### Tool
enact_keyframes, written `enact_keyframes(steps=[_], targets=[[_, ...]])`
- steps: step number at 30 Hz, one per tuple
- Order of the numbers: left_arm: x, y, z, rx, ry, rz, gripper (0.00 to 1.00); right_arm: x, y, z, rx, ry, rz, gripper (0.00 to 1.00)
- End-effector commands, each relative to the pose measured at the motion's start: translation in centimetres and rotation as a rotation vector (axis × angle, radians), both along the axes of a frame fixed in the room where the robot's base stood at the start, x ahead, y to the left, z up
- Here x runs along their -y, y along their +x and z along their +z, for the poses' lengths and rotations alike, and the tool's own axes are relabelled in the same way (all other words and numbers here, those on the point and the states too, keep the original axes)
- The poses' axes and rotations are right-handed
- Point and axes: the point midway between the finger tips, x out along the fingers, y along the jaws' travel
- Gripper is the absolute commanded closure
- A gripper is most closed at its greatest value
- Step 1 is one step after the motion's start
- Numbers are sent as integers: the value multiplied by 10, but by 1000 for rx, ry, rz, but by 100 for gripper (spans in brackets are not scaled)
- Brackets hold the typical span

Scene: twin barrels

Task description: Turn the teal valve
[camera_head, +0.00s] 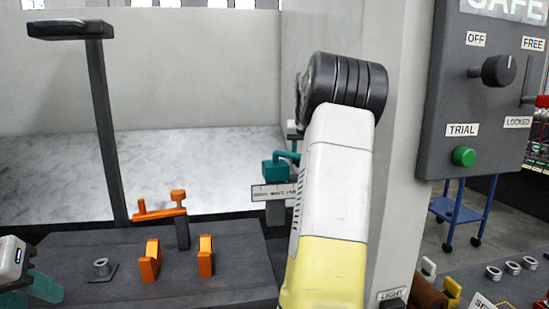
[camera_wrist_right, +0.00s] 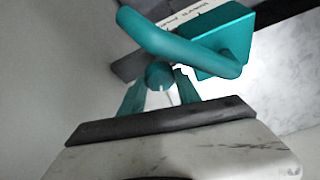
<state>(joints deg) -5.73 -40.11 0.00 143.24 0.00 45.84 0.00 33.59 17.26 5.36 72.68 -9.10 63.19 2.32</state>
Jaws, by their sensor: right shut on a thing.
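The teal valve (camera_head: 274,171) stands at the back edge of the dark bench in the head view, behind a small lettered plate and partly hidden by my right arm. In the right wrist view it shows as a teal block (camera_wrist_right: 225,38) with a thick bent handle (camera_wrist_right: 165,38). My right gripper (camera_wrist_right: 159,82) has its teal fingers on either side of a round teal end below the handle and is shut on it. That gripper is hidden in the head view. My left gripper (camera_head: 32,290) is at the lower left corner, partly cut off, its fingers apart and empty.
Orange blocks (camera_head: 205,256) and an orange lever (camera_head: 160,213) stand on the dark bench (camera_head: 110,295). A dark post (camera_head: 105,130) rises at the left. A grey control panel (camera_head: 487,110) with a black knob and green button is at the right, beside a pale pillar.

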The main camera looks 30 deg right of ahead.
Motion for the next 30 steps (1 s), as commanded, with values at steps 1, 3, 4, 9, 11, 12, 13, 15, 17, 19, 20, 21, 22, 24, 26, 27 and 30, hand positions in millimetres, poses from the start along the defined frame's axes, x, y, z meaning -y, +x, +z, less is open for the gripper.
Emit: enact_keyframes(steps=[1,3,4,9,11,12,13,15,17,19,20,21,22,24,26,27,30], targets=[[0,0,0,0,0,0,64,0,0,0,0,0,0,100],[0,0,0,0,0,0,64,0,0,0,0,1,11,100],[0,0,0,0,0,0,64,0,0,0,0,1,22,100],[0,0,0,0,0,0,64,2,-1,-1,-2,3,153,100],[0,0,0,0,0,0,64,3,-1,-1,-2,2,212,100],[0,0,0,0,0,0,64,3,-1,-1,-1,3,249,100],[0,0,0,0,0,0,64,3,-1,-1,-2,3,275,100],[0,0,0,0,0,0,64,3,-1,-1,-2,2,328,100],[0,0,0,0,0,0,64,3,-1,-1,-2,3,362,100],[0,0,0,0,0,0,64,3,-1,0,-2,1,386,100],[0,0,0,0,0,0,64,3,-1,0,-2,1,391,100],[0,0,0,0,0,0,64,3,-1,0,-1,1,396,100],[0,0,0,0,0,0,64,3,-1,0,-2,1,397,100],[0,0,0,0,0,0,64,3,-1,-1,-2,1,397,100],[0,0,0,0,0,0,64,3,-1,-1,-2,1,397,100],[0,0,0,0,0,0,64,3,-1,-1,-2,1,397,100],[0,0,0,0,0,0,64,3,-1,-1,-2,1,396,51]])
